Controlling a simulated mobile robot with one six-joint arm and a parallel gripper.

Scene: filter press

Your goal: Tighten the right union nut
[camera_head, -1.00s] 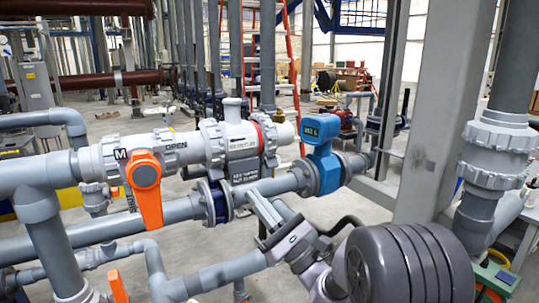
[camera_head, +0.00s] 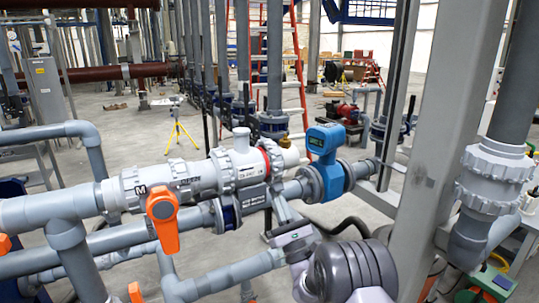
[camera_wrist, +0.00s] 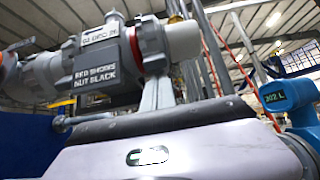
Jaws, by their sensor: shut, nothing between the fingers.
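The right union nut (camera_head: 275,160) is a grey ribbed ring at the right end of the white valve body (camera_head: 235,165). A red band shows beside it. In the wrist view the nut (camera_wrist: 151,38) is at top centre, with red showing at its edge. The valve has an orange handle (camera_head: 162,212). My gripper (camera_head: 279,199) is just below and in front of the nut, its fingers pointing up toward it. In the wrist view its fingers (camera_wrist: 160,82) are shut, with nothing seen between them. Whether the tips touch the nut cannot be told.
A label plate (camera_wrist: 101,72) about red and the nut hangs below the valve. A blue flow meter (camera_head: 326,165) stands on the lower pipe, right of my gripper. A grey column (camera_head: 445,130) and a thick vertical pipe (camera_head: 510,90) stand at the right.

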